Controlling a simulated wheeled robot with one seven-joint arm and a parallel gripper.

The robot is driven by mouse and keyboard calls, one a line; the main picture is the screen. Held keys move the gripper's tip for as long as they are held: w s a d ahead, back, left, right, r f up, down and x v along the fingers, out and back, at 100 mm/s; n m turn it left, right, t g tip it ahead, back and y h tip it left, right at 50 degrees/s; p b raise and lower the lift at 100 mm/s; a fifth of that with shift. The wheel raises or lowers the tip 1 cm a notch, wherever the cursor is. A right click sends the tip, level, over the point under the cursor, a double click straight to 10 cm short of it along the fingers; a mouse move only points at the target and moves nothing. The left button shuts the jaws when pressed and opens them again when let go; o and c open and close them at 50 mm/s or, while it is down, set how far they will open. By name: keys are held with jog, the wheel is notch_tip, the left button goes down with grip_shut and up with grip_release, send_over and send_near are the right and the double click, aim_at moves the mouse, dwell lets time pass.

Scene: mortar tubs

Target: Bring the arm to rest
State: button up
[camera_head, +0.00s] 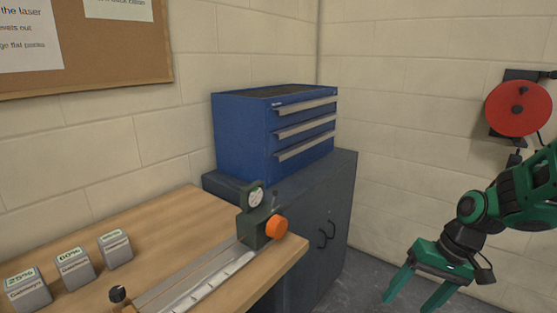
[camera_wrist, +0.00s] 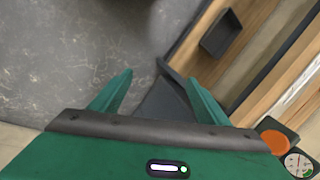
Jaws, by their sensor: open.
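My gripper (camera_head: 408,303) is green with two fingers spread apart, at the lower right of the head view, at the end of my green and black arm. It hangs over the floor to the right of the workbench, apart from everything. In the wrist view my gripper (camera_wrist: 158,82) is open, with nothing between its fingers. Its fingertips are partly cut off by the bottom edge of the head view.
A wooden workbench (camera_head: 190,212) carries a green gauge device with an orange knob (camera_head: 277,227) and several grey labelled blocks (camera_head: 75,268). A blue drawer chest (camera_head: 240,135) stands on a dark cabinet (camera_head: 335,190). A red reel (camera_head: 518,108) hangs on the right wall. Grey floor (camera_wrist: 70,60) is clear.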

jog(key=s+d+r+m+h, duration=0.1)
jog(key=s+d+r+m, duration=0.1)
jog(key=s+d, duration=0.3)
jog(key=s+d+r+m+h, duration=0.2)
jog(key=s+d+r, duration=0.3)
jog(key=s, duration=0.7)
jog(key=shift+s+d+r+g+h, duration=0.25)
jog(key=shift+d+r+g+h, duration=0.05)
jog(key=shift+d+g, duration=0.1)
jog(key=shift+w, duration=0.1)
